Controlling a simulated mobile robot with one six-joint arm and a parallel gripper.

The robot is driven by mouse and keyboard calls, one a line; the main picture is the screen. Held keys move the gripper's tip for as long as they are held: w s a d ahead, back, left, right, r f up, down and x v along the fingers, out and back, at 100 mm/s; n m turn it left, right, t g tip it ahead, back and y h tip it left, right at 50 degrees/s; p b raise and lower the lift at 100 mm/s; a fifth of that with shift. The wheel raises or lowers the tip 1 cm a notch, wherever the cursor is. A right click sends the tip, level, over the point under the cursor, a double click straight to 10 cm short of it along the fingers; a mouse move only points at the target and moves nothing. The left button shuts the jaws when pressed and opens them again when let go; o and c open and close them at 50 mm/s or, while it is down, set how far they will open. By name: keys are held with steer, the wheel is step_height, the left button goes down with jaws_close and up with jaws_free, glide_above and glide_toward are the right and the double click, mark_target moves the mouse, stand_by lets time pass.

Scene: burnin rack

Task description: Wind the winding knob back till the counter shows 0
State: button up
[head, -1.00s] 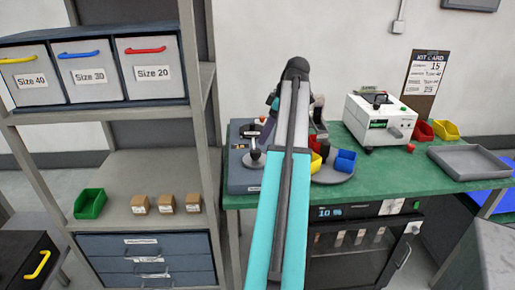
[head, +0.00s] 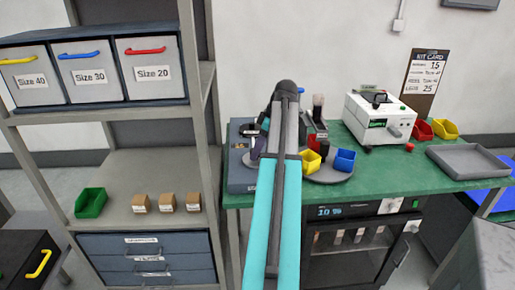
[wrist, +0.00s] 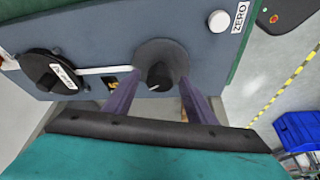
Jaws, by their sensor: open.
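In the wrist view a dark knob (wrist: 158,74) on a round grey base sits on the blue-grey panel (wrist: 190,50); I take it for the winding knob. My gripper (wrist: 160,85) is open, with its two purple fingers on either side of this knob; I cannot tell whether they touch it. The counter (wrist: 109,83) shows only as a small dark window with yellowish marks, partly hidden by the left finger; its number cannot be read.
A white button (wrist: 219,21) marked ZERO and a black labelled dial (wrist: 50,73) flank the knob. On the bench (head: 400,184), a turntable with yellow and blue bins (head: 345,160) stands just right of my arm. A white instrument (head: 378,120) is farther right.

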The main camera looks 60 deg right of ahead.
steer(key=c, duration=1)
steer(key=shift+c, duration=0.2)
steer(key=shift+m, duration=0.5)
steer(key=m+h+p, duration=0.1)
steer(key=m, duration=0.1)
steer(key=m+h+p, duration=0.1)
steer(key=m, duration=0.1)
steer(key=shift+a+r, duration=0.1)
steer(key=shift+a, duration=0.2)
steer(key=m+h+p, duration=0.1)
steer(key=m, duration=0.2)
steer(key=m+h+p, duration=0.1)
steer(key=m, duration=0.1)
steer(key=shift+w+a+m, duration=0.1)
steer(key=shift+m, duration=0.3)
steer(key=m+g+h+p, duration=0.1)
steer(key=m, duration=0.2)
steer(key=m+g+p, duration=0.1)
steer(key=m, duration=0.2)
steer(key=shift+w+m+h, duration=0.2)
steer(key=shift+m+h, duration=0.1)
steer(key=shift+h, duration=0.1)
steer(key=m+g, duration=0.1)
steer(key=m, duration=0.2)
steer(key=shift+w+p, duration=0.15)
steer(key=shift+p, duration=0.15)
steer(key=shift+m+g, duration=0.9)
steer(key=shift+m, duration=0.8)
steer(key=shift+a, duration=0.1)
